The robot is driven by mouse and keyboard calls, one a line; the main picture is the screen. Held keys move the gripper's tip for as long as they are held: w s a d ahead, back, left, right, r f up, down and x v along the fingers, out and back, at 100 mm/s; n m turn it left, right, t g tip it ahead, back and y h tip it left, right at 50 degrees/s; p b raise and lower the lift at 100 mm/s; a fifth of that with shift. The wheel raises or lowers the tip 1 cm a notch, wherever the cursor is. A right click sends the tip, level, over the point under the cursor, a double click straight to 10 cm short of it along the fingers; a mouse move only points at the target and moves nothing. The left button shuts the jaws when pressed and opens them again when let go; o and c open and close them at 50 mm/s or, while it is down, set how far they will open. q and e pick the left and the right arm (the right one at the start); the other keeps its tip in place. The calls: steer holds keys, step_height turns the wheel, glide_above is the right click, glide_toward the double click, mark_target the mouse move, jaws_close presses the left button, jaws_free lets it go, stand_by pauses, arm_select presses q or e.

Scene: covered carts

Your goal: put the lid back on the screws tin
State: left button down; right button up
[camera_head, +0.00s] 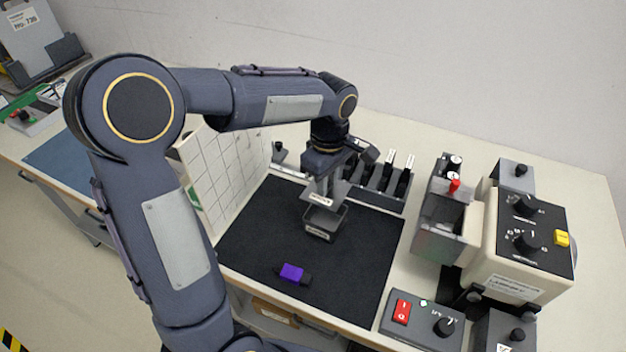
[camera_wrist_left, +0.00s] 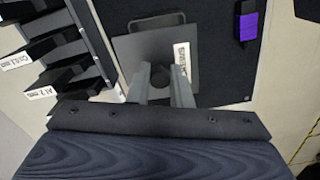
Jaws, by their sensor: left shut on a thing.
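The screws tin (camera_head: 320,234) is a small dark open box standing on the black mat (camera_head: 362,262) in the head view. Its lid (camera_head: 340,190) is a grey square plate with a white label, above the tin and apart from it. My left gripper (camera_head: 324,184) is shut on the lid's knob and holds the lid over the tin. In the left wrist view the lid (camera_wrist_left: 133,55) covers most of the tin; part of the tin's rim (camera_wrist_left: 156,20) shows beyond it. The left fingers (camera_wrist_left: 160,86) close around the knob. My right gripper is not in view.
A purple and black object (camera_head: 291,272) lies on the mat's front part. A slotted rack (camera_head: 378,196) stands behind the tin. A grey bin (camera_head: 440,225) and a control box (camera_head: 515,265) stand on the right. A white tiled panel (camera_head: 222,170) stands on the left.

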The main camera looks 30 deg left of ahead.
arm_select(q)
steer(key=shift+d+f+b, duration=0.15)
steer(key=shift+f+b, duration=0.45)
steer(key=shift+f, duration=0.1)
steer(key=shift+f+b, duration=1.85)
steer(key=shift+f, duration=0.6)
steer(key=shift+f, duration=0.15)
steer(key=c, duration=1.2)
jaws_free()
steer(key=shift+c, duration=0.2)
steer(key=shift+o, duration=0.4)
steer(key=o, duration=0.4)
